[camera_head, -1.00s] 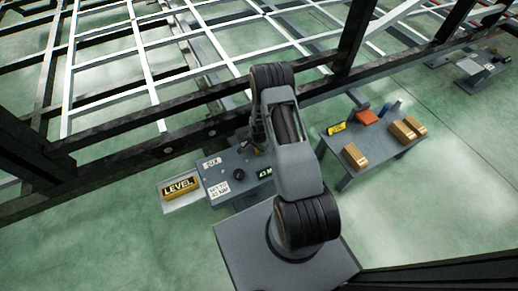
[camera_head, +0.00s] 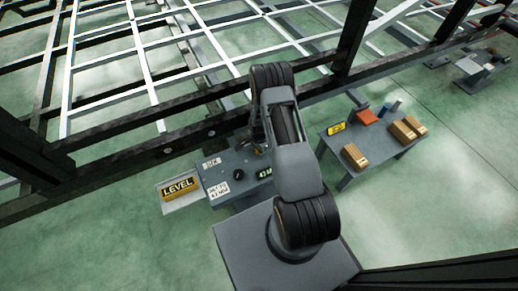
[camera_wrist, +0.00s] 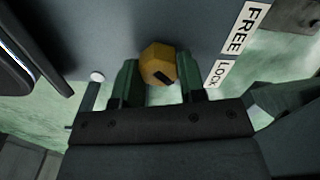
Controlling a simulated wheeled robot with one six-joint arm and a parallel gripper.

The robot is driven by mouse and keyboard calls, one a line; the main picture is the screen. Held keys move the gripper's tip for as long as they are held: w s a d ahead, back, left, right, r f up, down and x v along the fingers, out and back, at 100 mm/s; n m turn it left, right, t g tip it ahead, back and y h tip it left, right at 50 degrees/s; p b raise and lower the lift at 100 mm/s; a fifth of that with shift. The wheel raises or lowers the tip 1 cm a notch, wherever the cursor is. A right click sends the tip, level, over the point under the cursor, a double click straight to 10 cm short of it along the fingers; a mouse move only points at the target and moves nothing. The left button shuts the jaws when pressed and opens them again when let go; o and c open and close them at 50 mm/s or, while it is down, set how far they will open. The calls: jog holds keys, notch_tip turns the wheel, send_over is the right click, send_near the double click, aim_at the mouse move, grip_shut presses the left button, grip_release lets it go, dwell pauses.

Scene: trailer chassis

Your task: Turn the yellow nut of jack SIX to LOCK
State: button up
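The yellow nut (camera_wrist: 158,65) is a faceted knob with a dark mark, in the upper middle of the wrist view. My gripper (camera_wrist: 157,80) has its two dark green fingers apart, one on each side of the nut's lower part; I cannot tell whether they touch it. A FREE label (camera_wrist: 243,27) and a LOCK label (camera_wrist: 220,74) lie to the right of the nut. In the head view, the jack's grey panel (camera_head: 226,172) carries a SIX label (camera_head: 211,163). There my arm hides the nut and most of the gripper.
A LEVEL box (camera_head: 179,188) sits on a small shelf left of the panel. A side table (camera_head: 377,160) with brown boxes stands to the right. The dark chassis beam (camera_head: 170,146) runs behind the panel. Green floor is open in front on the left.

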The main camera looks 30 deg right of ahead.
jog(key=o, duration=0.4)
notch_tip(320, 180, up, 14)
jog(key=p, duration=0.4)
jog(key=shift+f, duration=0.1)
dwell(0.5)
jog(key=s+a+r+n+t+p, duration=0.15)
jog(key=r+p, duration=0.25)
jog(key=r, duration=0.6)
jog(key=a+r+n+p, duration=0.25)
jog(key=r+p, duration=0.25)
jog(key=r, duration=0.6)
jog(key=s+a+r+n+p, duration=0.15)
jog(key=r+p, duration=0.25)
jog(key=r, duration=0.6)
jog(key=s+a+r+n+p, duration=0.1)
jog(key=s+r+n+p, duration=0.2)
jog(key=r, duration=0.6)
jog(key=s+a+r+n+t+p, duration=0.1)
jog(key=s+a+r+n+p, duration=0.1)
jog(key=s+r+p, duration=0.4)
jog(key=s+a+r+n+t+p, duration=0.1)
jog(key=s+r+n+p, duration=0.3)
jog(key=r, duration=0.8)
jog(key=shift+s+a+r+n+p, duration=0.1)
jog(key=shift+s+a+n+p, duration=0.25)
